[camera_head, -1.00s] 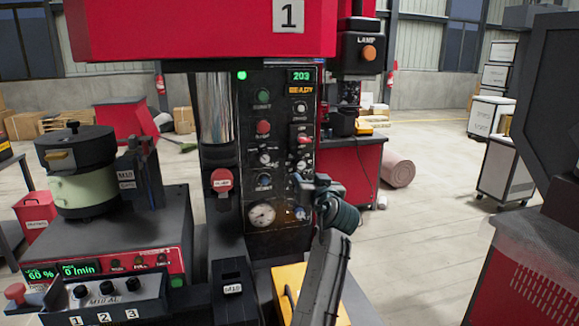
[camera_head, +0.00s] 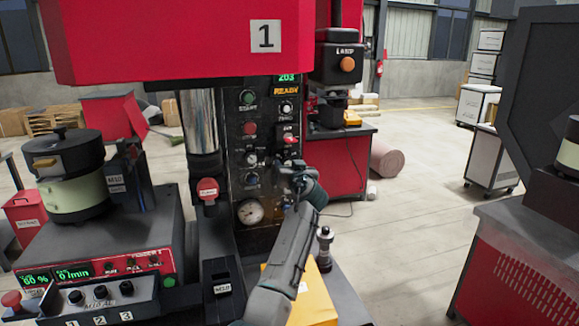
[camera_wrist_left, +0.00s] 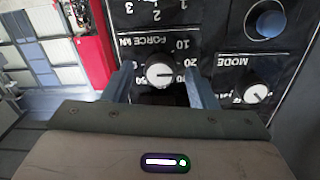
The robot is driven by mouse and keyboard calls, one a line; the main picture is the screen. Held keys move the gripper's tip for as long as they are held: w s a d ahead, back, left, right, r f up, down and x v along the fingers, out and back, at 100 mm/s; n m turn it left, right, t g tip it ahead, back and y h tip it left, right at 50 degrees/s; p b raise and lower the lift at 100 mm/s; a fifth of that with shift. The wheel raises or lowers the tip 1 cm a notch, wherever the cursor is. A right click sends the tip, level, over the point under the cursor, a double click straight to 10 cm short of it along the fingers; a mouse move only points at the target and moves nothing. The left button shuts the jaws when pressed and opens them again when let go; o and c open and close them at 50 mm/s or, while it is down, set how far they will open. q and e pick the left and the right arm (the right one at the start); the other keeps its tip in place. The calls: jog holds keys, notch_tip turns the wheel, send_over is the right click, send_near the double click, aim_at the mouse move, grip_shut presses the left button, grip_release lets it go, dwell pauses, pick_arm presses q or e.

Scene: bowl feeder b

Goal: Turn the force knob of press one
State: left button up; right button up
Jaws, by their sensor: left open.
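Press one (camera_head: 190,42) is the red and black machine with a "1" plate. Its dark control panel (camera_head: 250,185) faces me. My left gripper (camera_head: 288,174) is at the panel's right side, right of the round gauge, and hides part of the panel. In the left wrist view, the force knob (camera_wrist_left: 160,74) is white with a dark pointer line, under the label FORCE kN. The fingers of the left gripper (camera_wrist_left: 160,80) are open, one on each side of the knob, with gaps visible. The right gripper is not in view.
A mode knob (camera_wrist_left: 256,93) and a blue button (camera_wrist_left: 266,20) lie right of the force knob. In the head view, a bowl feeder (camera_head: 72,175) stands left of the press. A dark machine (camera_head: 540,240) stands at the right. Open floor (camera_head: 420,230) lies between.

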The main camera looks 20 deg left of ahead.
pick_arm(q)
jog(key=c, duration=1)
jog(key=shift+m+b, duration=0.45)
jog(key=shift+m, duration=3.75)
